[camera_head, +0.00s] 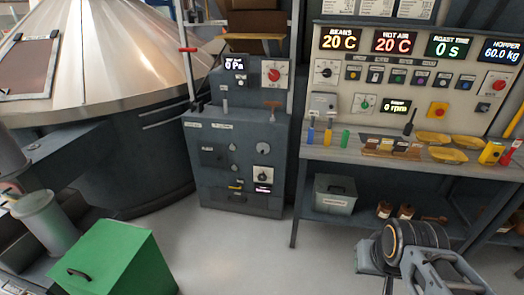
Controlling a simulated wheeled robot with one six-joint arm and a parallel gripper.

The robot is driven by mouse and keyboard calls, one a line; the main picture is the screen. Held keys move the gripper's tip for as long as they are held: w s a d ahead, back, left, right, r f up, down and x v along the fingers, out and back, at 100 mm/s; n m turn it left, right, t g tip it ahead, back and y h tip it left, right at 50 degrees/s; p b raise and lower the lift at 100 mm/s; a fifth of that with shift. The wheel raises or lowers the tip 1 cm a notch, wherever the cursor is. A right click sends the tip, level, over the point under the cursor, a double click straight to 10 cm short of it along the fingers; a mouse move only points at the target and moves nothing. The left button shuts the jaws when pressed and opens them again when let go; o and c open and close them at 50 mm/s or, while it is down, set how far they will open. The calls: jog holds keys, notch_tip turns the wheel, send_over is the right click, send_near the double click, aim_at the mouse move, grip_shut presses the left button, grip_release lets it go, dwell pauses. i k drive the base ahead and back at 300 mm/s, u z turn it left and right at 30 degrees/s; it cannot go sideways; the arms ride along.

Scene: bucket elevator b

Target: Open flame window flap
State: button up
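The grey burner cabinet (236,180) stands at the centre of the head view. On its front left is a small dark square plate (212,155), which may be the flame window flap. It looks closed and flat against the front, but its label is too small to read. Small round fittings and a knob (263,173) sit to its right. My arm shows at the bottom right, well away from the cabinet. I cannot make out gripper fingers in this view.
A workbench (330,152) with yellow trays (433,138) and tools stands right of the cabinet, under a control panel (417,85). A large metal cone-topped drum (120,50) is at the left. A green box (110,258) is at the lower left. The floor (250,250) before the cabinet is clear.

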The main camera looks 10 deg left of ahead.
aim_at(263, 148)
jog(key=u, duration=0.35)
jog(key=i, duration=0.35)
jog(key=u, duration=1.2)
jog(key=i, duration=1.55)
jog(key=z, duration=0.7)
jog(key=i, duration=0.5)
jog(key=z, duration=0.45)
